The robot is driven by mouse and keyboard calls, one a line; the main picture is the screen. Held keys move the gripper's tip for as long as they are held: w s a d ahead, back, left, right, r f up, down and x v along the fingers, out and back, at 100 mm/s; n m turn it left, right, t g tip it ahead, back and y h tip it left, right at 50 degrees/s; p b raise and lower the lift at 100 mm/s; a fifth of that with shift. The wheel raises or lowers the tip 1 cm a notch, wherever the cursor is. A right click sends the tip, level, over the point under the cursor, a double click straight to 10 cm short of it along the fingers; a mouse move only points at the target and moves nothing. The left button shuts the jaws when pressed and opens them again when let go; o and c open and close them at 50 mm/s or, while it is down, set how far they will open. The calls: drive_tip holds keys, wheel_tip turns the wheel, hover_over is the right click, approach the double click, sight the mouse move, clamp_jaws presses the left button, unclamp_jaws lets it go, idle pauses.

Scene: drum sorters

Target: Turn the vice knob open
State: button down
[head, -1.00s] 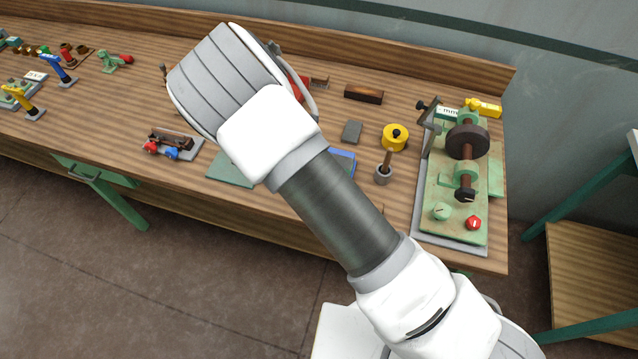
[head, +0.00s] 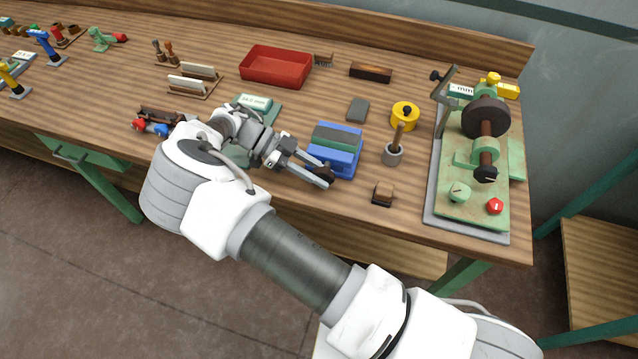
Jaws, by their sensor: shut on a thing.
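The blue vice (head: 346,161) stands near the front edge of the bench in the middle, with a grey-green block (head: 337,134) between its blue parts. My gripper (head: 324,178) is at the vice's front left corner, its fingers pointing right. It is shut on a small dark knob (head: 322,171) at the vice's front. The fingers cover most of the knob, so how far it is turned cannot be seen.
A green machine (head: 473,184) stands at the right end. A red tray (head: 275,67) lies behind. A scale display (head: 254,102) is to the left.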

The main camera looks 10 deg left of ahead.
drive_tip(key=shift+w+d+f+h+b, duration=0.1)
drive_tip(key=shift+w+f+h+b, duration=0.1)
drive_tip(key=shift+w+h+b, duration=0.65)
drive_tip(key=shift+s+r+b, duration=0.1)
drive_tip(key=shift+s+b, duration=0.3)
drive_tip(key=shift+b, duration=0.05)
drive_tip(key=shift+r, duration=0.1)
drive_tip(key=c, duration=1)
unclamp_jaws()
drive_tip(key=shift+r, duration=0.1)
